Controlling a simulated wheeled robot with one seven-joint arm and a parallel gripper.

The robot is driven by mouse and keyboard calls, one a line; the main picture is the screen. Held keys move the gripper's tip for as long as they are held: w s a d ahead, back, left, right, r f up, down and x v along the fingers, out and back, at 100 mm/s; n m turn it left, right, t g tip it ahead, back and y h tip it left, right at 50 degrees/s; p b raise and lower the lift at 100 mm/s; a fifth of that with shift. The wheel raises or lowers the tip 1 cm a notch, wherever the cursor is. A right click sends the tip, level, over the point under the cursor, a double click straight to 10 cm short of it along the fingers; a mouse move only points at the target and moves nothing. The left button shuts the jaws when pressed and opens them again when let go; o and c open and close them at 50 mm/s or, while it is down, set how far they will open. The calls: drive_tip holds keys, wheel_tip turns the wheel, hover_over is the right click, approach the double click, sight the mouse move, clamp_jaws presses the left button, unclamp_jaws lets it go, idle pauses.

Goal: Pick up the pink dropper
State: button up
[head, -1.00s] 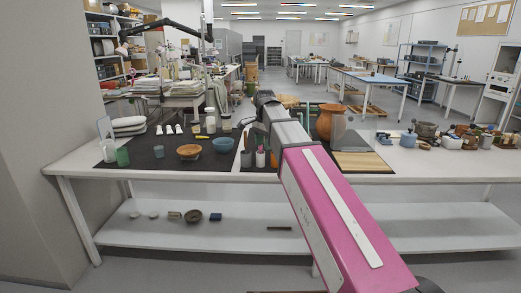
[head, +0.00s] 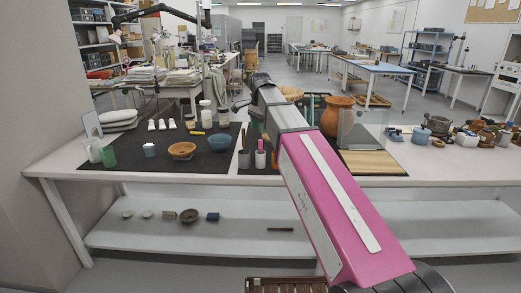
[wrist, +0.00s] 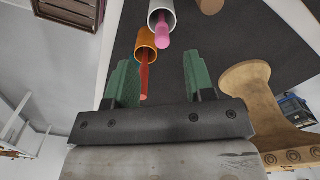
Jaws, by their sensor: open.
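The pink dropper (wrist: 162,30) stands in a pale grey cylindrical cup (wrist: 170,8) in the wrist view. In the head view the dropper (head: 260,145) shows small above its cup near the table's front edge. My gripper (wrist: 160,75) has two green fingers spread apart with nothing held between them. The dropper appears beyond the fingertips, roughly in line with the gap. An orange cup (wrist: 147,40) holding a red tool (wrist: 144,78) is beside it, nearer the left finger. In the head view my gripper (head: 240,105) is partly hidden at the end of my arm.
A brown wooden flared object (wrist: 245,95) lies close right of my gripper. On the dark mat (head: 130,165) stand an orange-brown bowl (head: 181,150), a blue bowl (head: 219,143) and several jars. A terracotta vase (head: 337,115) is right of my arm. A slatted crate (head: 285,285) is below.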

sight(260, 150)
drive_tip(key=shift+w+d+f, duration=0.1)
drive_tip(key=shift+f, duration=1.9)
drive_tip(key=shift+w+d+f, duration=0.1)
drive_tip(key=shift+f, duration=1.85)
clamp_jaws()
